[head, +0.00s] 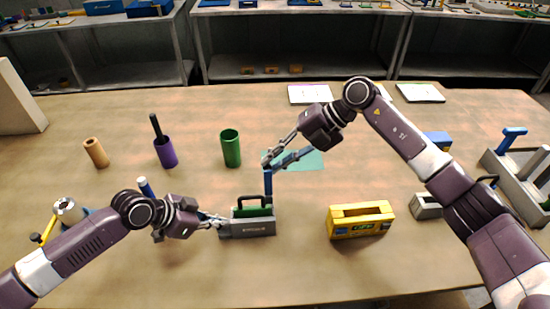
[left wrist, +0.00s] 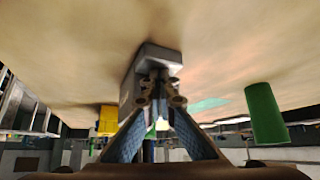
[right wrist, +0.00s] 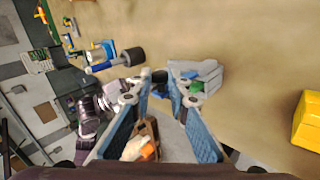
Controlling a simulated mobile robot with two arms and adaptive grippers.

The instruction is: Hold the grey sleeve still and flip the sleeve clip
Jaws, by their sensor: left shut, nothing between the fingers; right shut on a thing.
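The grey sleeve (head: 252,228) stands on the table in the middle of the head view, with a green piece and a black handle (head: 250,201) at its top. The blue sleeve clip (head: 268,187) stands upright at its right end. My left gripper (head: 222,222) is shut and empty, its tips against or very close to the sleeve's left end; the left wrist view also shows the sleeve (left wrist: 152,60) right beyond the tips. My right gripper (head: 268,163) is shut on the clip's upper end, above the sleeve. The fingers partly hide the held end.
A yellow box (head: 358,220) and a small grey block (head: 427,206) stand to the right. A green cylinder (head: 231,149), a purple holder (head: 166,153) and a tan tube (head: 96,153) stand behind left. A grey rack (head: 520,180) is far right. The front table edge is clear.

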